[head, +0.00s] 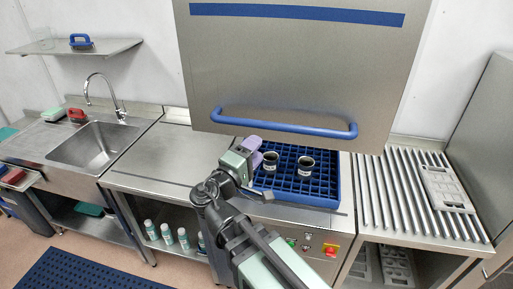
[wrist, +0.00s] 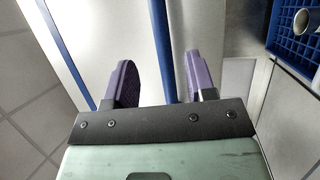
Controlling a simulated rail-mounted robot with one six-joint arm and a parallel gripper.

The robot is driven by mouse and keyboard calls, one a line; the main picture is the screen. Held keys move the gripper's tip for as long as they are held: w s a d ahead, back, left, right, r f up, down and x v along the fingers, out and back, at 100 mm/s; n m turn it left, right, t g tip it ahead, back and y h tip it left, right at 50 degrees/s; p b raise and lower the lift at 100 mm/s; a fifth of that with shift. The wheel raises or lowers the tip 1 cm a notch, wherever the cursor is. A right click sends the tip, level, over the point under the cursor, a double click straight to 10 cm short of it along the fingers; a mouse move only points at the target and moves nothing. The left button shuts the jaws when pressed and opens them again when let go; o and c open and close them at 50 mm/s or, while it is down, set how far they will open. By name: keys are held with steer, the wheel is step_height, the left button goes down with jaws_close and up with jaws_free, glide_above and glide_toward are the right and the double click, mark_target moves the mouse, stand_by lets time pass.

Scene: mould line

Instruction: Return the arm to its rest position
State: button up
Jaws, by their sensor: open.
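My gripper (head: 254,152) is at the left edge of the blue rack in the head view, with its purple fingers below the raised metal hood. My arm reaches up from the bottom of the head view. The blue rack (head: 295,197) holds two dark-topped cups, a left cup (head: 270,161) and a right cup (head: 306,166). A corner of the rack (wrist: 287,50) with one cup shows at the right of the wrist view.
The hood (head: 290,65) with its blue handle (head: 285,127) hangs above the rack, close to my gripper. A sink (head: 90,147) and bare steel counter (head: 160,157) lie left. A roller table (head: 400,200) with a grey mould plate (head: 446,188) lies right.

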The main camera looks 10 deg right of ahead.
steer(key=s+d+f+m+g+y+b, duration=0.25)
steer(key=f+g+y, duration=0.2)
steer(key=f, duration=0.45)
steer(key=s+d+f+m+g+y+b, duration=0.1)
steer(key=s+f+m+g+y+b, duration=0.25)
steer(key=f, duration=0.55)
steer(key=s+d+f+g+y+b, duration=0.15)
steer(key=f+g+y, duration=0.35)
steer(key=f, duration=0.5)
steer(key=d, duration=0.1)
steer(key=d+f+m+g+b, duration=0.1)
steer(key=d, duration=0.1)
steer(key=s+d+f+m+b, duration=0.1)
steer(key=shift+d+y, duration=0.35)
steer(key=shift+y, duration=0.05)
